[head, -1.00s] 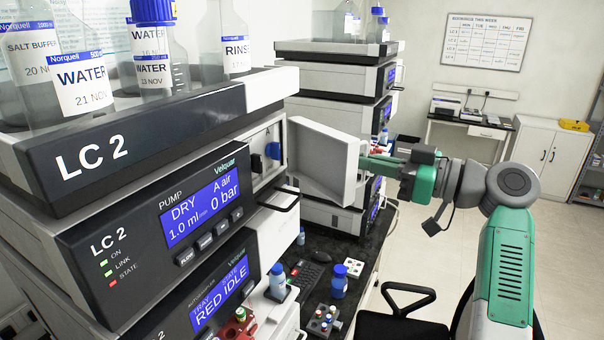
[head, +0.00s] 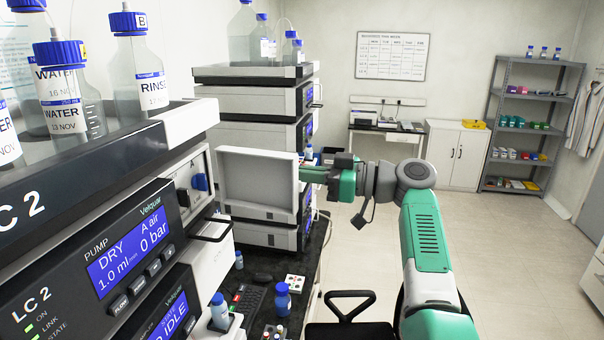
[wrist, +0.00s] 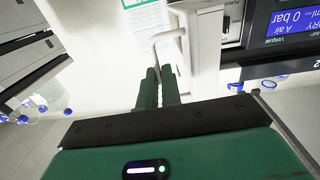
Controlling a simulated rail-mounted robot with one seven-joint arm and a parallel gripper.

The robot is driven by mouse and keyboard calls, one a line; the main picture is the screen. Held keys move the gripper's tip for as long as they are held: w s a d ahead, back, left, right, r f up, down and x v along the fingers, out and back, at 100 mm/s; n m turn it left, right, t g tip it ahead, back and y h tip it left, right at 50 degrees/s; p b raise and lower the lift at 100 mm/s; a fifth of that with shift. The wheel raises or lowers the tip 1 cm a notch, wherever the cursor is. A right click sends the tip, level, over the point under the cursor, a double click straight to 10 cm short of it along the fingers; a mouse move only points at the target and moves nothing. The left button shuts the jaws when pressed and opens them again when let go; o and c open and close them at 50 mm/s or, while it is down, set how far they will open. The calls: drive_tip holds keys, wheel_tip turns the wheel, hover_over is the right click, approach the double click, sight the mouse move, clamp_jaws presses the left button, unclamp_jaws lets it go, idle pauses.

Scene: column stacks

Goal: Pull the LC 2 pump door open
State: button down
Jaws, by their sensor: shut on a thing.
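The LC 2 pump door (head: 257,182) is swung well out from the pump unit (head: 130,245), with its recessed inner side facing the head camera. Behind it the pump opening (head: 194,165) shows a blue knob and a dark knob. My gripper (head: 312,176) is at the door's outer edge, on the far side from the opening. In the wrist view my gripper (wrist: 160,82) has its green fingers shut on the pale bar handle (wrist: 166,42) of the door. The handle is hidden in the head view.
Several bottles stand in the tray (head: 180,125) on top of LC 2. A second stack (head: 255,105) stands beyond the door. Small bottles (head: 282,298) and a keyboard are on the dark bench below. A chair (head: 350,308) stands under my arm. Open floor lies to the right.

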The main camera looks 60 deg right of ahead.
drive_tip(key=shift+w+a+f, duration=0.15)
drive_tip(key=shift+a, duration=0.05)
drive_tip(key=c, duration=1.6)
unclamp_jaws()
drive_tip(key=shift+w, duration=0.1)
drive_tip(key=b+v, duration=0.2)
drive_tip(key=v, duration=0.6)
